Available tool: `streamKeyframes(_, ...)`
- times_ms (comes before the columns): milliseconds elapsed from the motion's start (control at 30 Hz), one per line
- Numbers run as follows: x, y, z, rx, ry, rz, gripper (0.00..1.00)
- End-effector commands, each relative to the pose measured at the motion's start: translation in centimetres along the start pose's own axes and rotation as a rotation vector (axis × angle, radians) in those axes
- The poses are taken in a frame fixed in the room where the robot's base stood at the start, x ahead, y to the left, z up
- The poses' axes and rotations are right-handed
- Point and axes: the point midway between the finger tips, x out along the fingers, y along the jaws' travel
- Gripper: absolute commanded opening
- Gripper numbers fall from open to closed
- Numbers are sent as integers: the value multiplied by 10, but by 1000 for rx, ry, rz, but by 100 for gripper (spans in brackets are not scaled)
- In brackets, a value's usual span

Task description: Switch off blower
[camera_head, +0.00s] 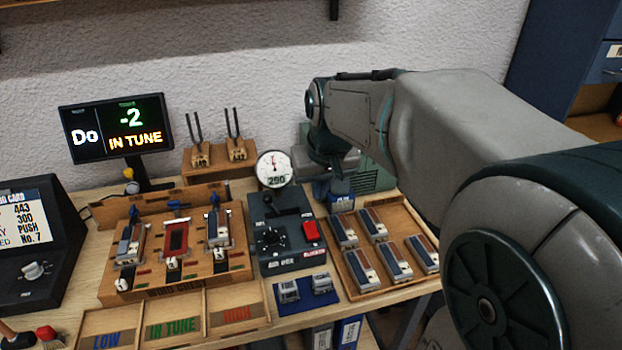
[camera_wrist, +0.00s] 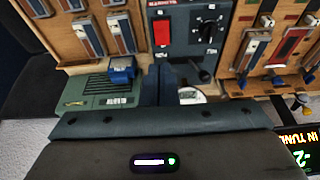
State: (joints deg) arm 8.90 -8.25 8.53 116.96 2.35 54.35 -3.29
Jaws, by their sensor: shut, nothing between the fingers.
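The dark control box (camera_head: 287,262) stands in the middle of the bench with a red rocker switch (camera_head: 311,231) on its right side. The switch also shows in the wrist view (camera_wrist: 161,31), above my fingers in the picture. Lettering beside the switch is too small to read surely. My gripper (camera_wrist: 163,84) is shut and empty, apart from the switch. In the head view it hangs behind the box, near the gauge, and its fingertips are hard to make out. A green vented housing (camera_head: 373,174) stands at the back, partly hidden by my arm; it also shows in the wrist view (camera_wrist: 98,96).
A round gauge (camera_head: 274,169) reading about 290 stands behind the box. A black knob (camera_head: 270,238) and lever share the box. A wooden tray (camera_head: 412,287) of several reed blocks is at right, a wooden fixture (camera_head: 150,283) at left. A display (camera_head: 117,128) reads "-2 IN TUNE".

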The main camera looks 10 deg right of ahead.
Motion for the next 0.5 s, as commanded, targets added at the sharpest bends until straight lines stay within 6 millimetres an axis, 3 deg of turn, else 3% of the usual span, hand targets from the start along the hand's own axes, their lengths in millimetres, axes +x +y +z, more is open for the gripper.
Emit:
streamKeyframes(133,0,0,2,0,0,1,0)
streamKeyframes(233,0,0,17,3,-4,7,0)
streamKeyframes(500,9,0,113,31,-29,20,0)
